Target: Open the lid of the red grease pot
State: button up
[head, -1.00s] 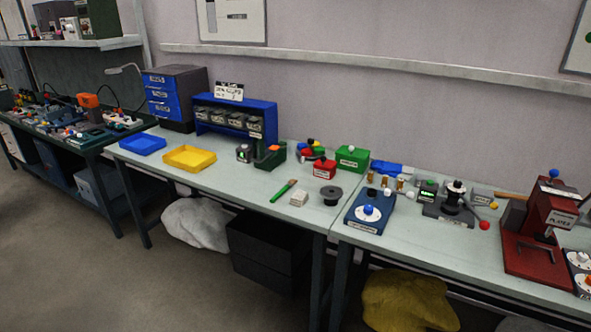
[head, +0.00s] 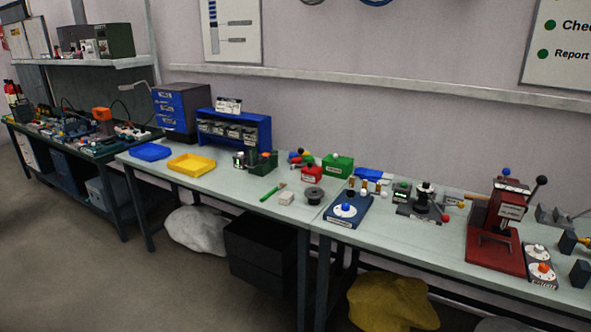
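A small red box-shaped pot (head: 311,175) with a white label on its front and a small pale knob on top stands on the long workbench (head: 240,193). It is left of the green box (head: 337,166). I take it for the grease pot; its label is too small to read. Its top looks closed, but it is small in the view. My gripper is not in view.
A green-handled brush (head: 272,192), a pale block (head: 286,198) and a dark round spool (head: 314,195) lie in front of the pot. Floor is clear at lower left.

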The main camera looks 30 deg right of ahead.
aim_at(310, 169)
jog(key=z, duration=0.35)
jog(key=i, duration=0.85)
jog(key=u, duration=0.15)
